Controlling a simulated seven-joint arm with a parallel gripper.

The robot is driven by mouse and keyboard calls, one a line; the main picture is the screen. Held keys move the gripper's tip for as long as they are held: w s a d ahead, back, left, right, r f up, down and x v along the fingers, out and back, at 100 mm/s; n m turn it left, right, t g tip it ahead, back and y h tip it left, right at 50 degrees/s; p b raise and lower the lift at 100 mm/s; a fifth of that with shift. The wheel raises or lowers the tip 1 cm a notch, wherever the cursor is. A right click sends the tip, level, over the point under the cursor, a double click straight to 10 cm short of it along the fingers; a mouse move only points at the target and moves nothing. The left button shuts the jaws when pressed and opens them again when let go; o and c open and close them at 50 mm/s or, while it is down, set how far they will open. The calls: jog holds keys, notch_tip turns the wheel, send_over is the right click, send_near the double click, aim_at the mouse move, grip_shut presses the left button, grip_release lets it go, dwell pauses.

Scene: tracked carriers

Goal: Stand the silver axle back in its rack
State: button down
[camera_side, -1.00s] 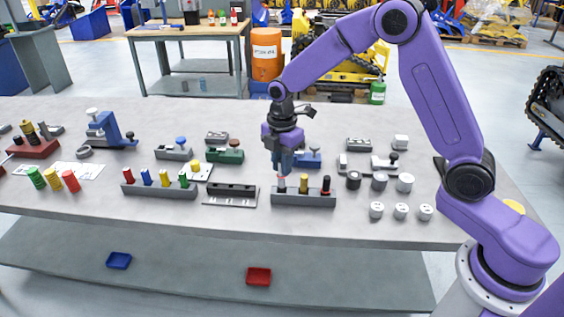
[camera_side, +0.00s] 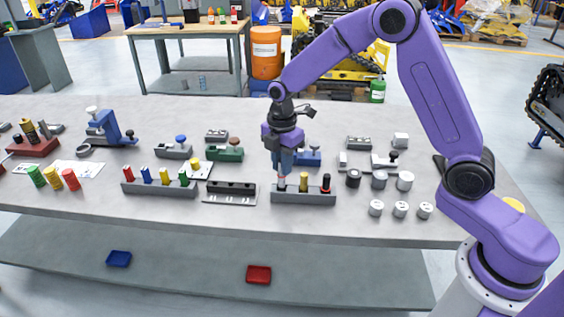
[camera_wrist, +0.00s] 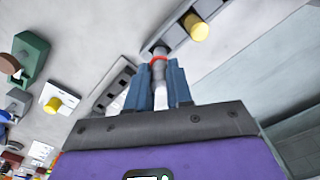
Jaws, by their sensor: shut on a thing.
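The silver axle (camera_wrist: 157,70) has a red band near its lower end and is held upright between the two blue fingers of my gripper (camera_wrist: 159,85). In the side view my gripper (camera_side: 284,170) is over the left end of the dark grey rack (camera_side: 312,199). The axle's lower end (camera_side: 282,184) is at the rack's left place; I cannot tell how deep it sits. The rack also shows in the wrist view (camera_wrist: 178,34). A gold axle (camera_side: 304,182) stands in the middle place and a black axle (camera_side: 326,183) in the right one.
A low dark holder (camera_side: 230,188) lies left of the rack. A grey rack (camera_side: 150,190) with several coloured pegs stands farther left. Silver and dark cylinders (camera_side: 379,180) stand to the right. A blue-based fixture (camera_side: 308,158) is close behind my gripper.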

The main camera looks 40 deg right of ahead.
aim_at(282, 186)
jog(key=shift+f, duration=1.8)
dwell(1.2)
jog(key=shift+c, duration=2.3)
grip_release()
jog(key=shift+r, duration=0.1)
jog(key=shift+r, duration=3.4)
